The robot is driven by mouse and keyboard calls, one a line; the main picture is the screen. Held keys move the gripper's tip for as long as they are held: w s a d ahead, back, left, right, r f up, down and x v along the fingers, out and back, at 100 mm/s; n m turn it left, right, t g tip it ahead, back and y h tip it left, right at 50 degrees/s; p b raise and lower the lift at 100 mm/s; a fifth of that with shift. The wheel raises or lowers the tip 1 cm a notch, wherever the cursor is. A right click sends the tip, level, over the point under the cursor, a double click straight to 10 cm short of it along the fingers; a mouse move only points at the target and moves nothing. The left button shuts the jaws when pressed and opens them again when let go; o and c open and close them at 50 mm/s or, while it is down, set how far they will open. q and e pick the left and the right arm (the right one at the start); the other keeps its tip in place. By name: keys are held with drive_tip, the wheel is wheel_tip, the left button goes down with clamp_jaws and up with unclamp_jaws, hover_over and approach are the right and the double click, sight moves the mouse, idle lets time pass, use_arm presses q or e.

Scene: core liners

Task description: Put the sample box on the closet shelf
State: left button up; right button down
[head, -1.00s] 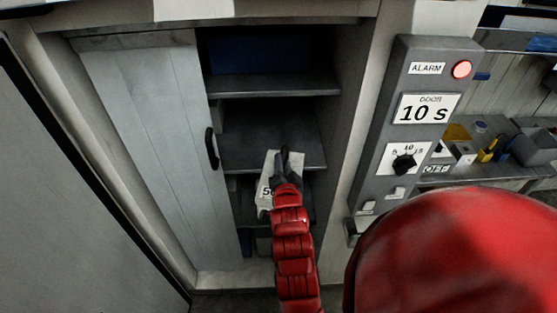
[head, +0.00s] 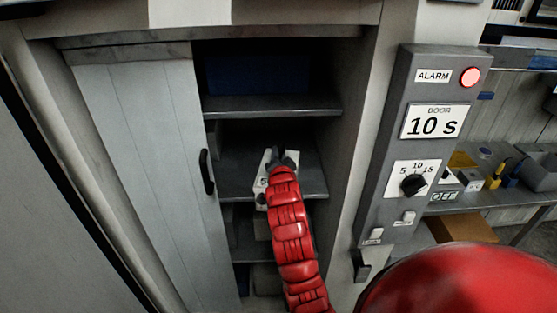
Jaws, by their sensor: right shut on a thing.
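The sample box (head: 262,184) is a pale box with dark marks, mostly hidden behind my right gripper and arm. My right gripper (head: 283,158) is shut on it, inside the closet opening at the height of the middle shelf (head: 314,182). I cannot tell whether the box touches the shelf. The closet's upper shelf (head: 270,106) is above, with a dark blue box (head: 258,72) on it. The closet's sliding door (head: 140,170), with a black handle (head: 206,171), covers the left part. My left gripper is not in view.
A grey control panel (head: 387,225) with a lit red alarm lamp (head: 470,77), a "10 s" door sign (head: 434,121) and a dial (head: 413,185) stands right of the opening. A cluttered bench (head: 470,208) is at the far right. Lower shelves hold dim items.

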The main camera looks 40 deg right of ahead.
drive_tip(key=shift+x, duration=0.85)
drive_tip(key=shift+p, duration=0.65)
wheel_tip(320, 180, down, 3)
drive_tip(key=shift+r+p, duration=0.1)
drive_tip(key=shift+p, duration=0.75)
drive_tip(key=shift+a, duration=0.1)
drive_tip(key=c, duration=0.6)
unclamp_jaws()
drive_tip(key=shift+f, duration=0.2)
drive_tip(key=shift+c, duration=0.2)
